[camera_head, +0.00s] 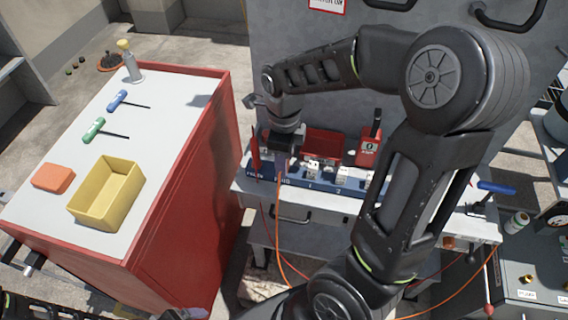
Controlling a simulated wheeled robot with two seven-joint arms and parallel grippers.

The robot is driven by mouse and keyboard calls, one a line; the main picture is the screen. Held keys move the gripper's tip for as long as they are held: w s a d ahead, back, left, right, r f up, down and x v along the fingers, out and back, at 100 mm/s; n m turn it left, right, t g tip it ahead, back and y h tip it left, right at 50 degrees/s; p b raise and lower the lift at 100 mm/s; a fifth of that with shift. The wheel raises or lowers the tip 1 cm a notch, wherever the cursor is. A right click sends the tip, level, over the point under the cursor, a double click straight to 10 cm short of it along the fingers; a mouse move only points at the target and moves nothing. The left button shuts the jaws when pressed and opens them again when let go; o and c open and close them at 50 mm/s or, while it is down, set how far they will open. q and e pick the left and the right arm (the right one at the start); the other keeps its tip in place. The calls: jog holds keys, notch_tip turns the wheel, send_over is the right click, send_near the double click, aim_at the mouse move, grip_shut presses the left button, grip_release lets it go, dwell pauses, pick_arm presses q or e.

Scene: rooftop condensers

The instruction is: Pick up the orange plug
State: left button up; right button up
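My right gripper (281,163) points down at the left end of a blue-fronted strip (318,188) on the grey bench. An orange cable (279,215) runs up to just under its fingertips and curves down over the bench front. The orange plug itself is not clearly visible; the gripper covers the cable's upper end. I cannot tell whether the fingers are closed on it. Several small white pieces (341,175) sit along the strip. My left gripper is not clearly in view.
A red cabinet (190,180) at left carries a yellow tray (107,192), an orange block (54,178), and green (94,130) and blue (117,100) screwdrivers. A red bin (323,142) and red box (368,152) stand behind the strip. A grey panel rises behind.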

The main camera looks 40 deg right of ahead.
grip_shut()
dwell(0.6)
notch_tip(320, 180, up, 10)
jog(key=shift+r, duration=0.1)
dwell(0.4)
jog(key=shift+c, duration=2)
grip_release()
grip_shut()
